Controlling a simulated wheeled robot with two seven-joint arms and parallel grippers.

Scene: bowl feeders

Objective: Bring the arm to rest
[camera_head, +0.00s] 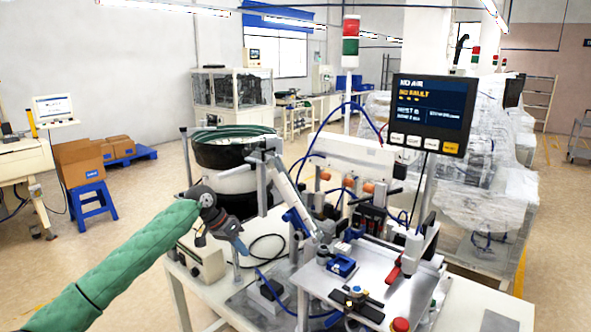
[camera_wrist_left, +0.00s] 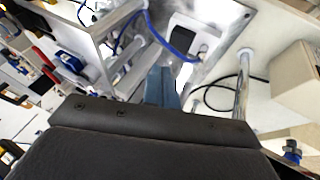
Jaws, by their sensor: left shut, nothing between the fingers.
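My left arm, in a green sleeve, comes in from the lower left of the head view. Its gripper (camera_head: 241,247) is shut and empty, above the white machine table, left of the inclined feed track. In the left wrist view the blue-grey fingers (camera_wrist_left: 163,88) are together, pointing at the frame and posts of the machine. Nothing is held. I cannot tell the exact gap to the posts below. My right gripper is not in view.
A green bowl feeder (camera_head: 233,148) stands behind the gripper. A beige control box (camera_head: 203,262) is close to its left. The feed track (camera_head: 291,196) and a screen panel (camera_head: 431,112) are to the right. Open floor lies at the left, past a blue stool (camera_head: 91,204).

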